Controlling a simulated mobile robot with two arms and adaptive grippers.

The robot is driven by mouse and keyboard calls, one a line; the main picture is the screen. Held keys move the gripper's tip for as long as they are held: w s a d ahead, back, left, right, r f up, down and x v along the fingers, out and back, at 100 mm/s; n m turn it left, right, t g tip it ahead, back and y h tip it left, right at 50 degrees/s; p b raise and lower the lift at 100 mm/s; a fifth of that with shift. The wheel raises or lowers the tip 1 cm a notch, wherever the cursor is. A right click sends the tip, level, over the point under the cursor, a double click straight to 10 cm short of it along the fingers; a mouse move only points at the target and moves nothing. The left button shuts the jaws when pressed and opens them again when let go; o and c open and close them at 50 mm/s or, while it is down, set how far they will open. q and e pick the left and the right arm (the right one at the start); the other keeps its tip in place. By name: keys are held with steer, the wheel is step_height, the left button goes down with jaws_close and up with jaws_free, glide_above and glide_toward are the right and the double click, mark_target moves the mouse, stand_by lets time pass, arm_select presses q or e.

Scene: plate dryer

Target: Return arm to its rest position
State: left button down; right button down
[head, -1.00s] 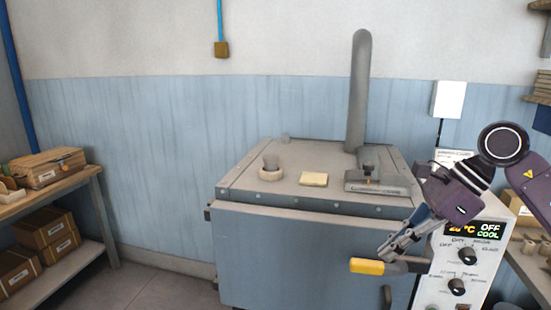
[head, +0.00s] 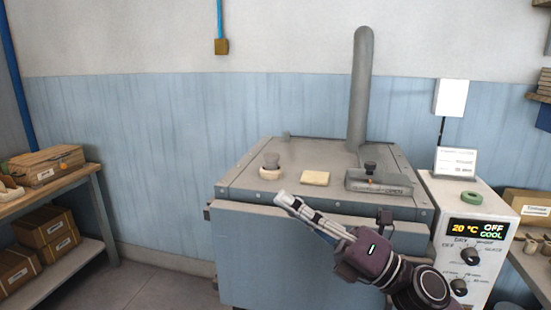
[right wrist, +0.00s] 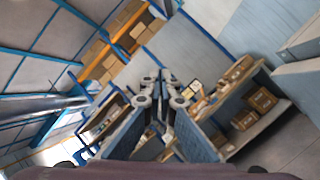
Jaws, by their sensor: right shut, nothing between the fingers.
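My right gripper (head: 280,197) reaches up and left in front of the grey plate dryer (head: 270,265). Its fingers are together with nothing between them, and its tips show against the dryer's upper front edge. I cannot tell how far they are from it. In the right wrist view the same gripper (right wrist: 160,76) points towards the room, with shelves beyond. My left gripper is not in view.
A control box (head: 470,240) reading 20 °C, OFF, COOL stands right of the dryer, with a green ring (head: 470,197) on top. A pipe (head: 361,90) rises at the back. A shelf (head: 75,180) with boxes stands left. Floor between is clear.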

steer(key=w+d+f+m+t+h, duration=0.2)
steer(key=d+f+m+t+h, duration=0.4)
steer(key=m, duration=0.5)
steer(key=w+d+f+m+t+h, duration=0.3)
steer(key=d+f+m+t+h, duration=0.15)
steer(key=m+h, duration=0.45)
steer(key=s+d+f+m+g+h, duration=0.25)
steer(key=d+f+m, duration=0.2)
steer(key=f, duration=0.35)
steer(key=s+d+f+m+g+h, duration=0.2)
steer(key=d+f+m+h, duration=0.1)
steer(key=f+m, duration=0.35)
steer(key=s+f+m+g, duration=0.3)
steer(key=s+f+g, duration=0.3)
steer(key=s+f, duration=0.65)
steer(key=s+f+m+g, duration=0.3)
steer(key=s+f+g, duration=0.55)
steer(key=s, duration=0.75)
step_height(320, 180, down, 28)
steer(key=s, duration=0.2)
steer(key=s+d+f+n, duration=0.1)
steer(key=s+d+f, duration=0.2)
steer(key=s+f, duration=1.2)
steer(key=shift+s, duration=0.75)
